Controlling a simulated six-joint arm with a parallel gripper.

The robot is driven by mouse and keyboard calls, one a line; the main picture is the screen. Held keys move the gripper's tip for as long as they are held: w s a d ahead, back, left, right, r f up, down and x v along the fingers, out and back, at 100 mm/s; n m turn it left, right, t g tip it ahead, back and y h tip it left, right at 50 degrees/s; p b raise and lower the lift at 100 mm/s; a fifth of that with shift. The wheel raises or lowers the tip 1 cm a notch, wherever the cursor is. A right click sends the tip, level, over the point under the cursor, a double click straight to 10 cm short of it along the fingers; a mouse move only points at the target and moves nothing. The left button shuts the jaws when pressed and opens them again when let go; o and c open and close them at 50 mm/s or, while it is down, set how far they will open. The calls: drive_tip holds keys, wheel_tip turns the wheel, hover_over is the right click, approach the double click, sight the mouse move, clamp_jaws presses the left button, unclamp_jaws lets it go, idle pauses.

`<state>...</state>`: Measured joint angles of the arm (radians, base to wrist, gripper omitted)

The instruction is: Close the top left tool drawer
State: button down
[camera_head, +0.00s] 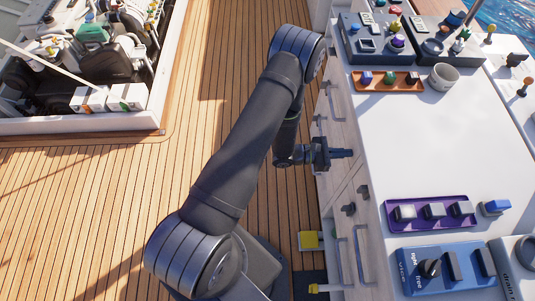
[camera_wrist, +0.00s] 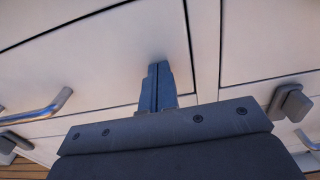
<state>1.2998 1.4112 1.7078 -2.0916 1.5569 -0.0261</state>
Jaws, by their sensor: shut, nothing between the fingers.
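My gripper (camera_head: 342,153) is at the pale drawer fronts on the side of the white cabinet, around the middle of that side. In the wrist view its dark fingers (camera_wrist: 157,85) are shut together and empty. Their tips overlap a pale drawer front (camera_wrist: 110,55); I cannot tell whether they touch it. Dark seams run around this panel, and how far it stands out is unclear. A bar handle (camera_wrist: 40,108) shows at the lower left. In the head view my arm hides part of the cabinet front, and I cannot tell which drawer is the top left one.
Grey latches (camera_head: 348,208) and bar handles (camera_head: 343,260) stick out from the cabinet front. The white worktop (camera_head: 450,140) carries an orange tray (camera_head: 388,82), a mug (camera_head: 443,77), a purple tray (camera_head: 430,198) and a blue panel (camera_head: 440,255). Wooden deck (camera_head: 215,90) lies clear at left.

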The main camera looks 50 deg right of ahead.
drive_tip(key=shift+s+d+r, duration=0.15)
drive_tip(key=shift+s+d, duration=0.05)
drive_tip(key=shift+d, duration=0.1)
drive_tip(key=v, duration=1.4)
drive_tip(key=shift+w+a, duration=0.2)
drive_tip(key=shift+a, duration=0.1)
drive_tip(key=x, duration=1.3)
drive_tip(key=shift+s+d, duration=0.2)
drive_tip(key=shift+d, duration=0.05)
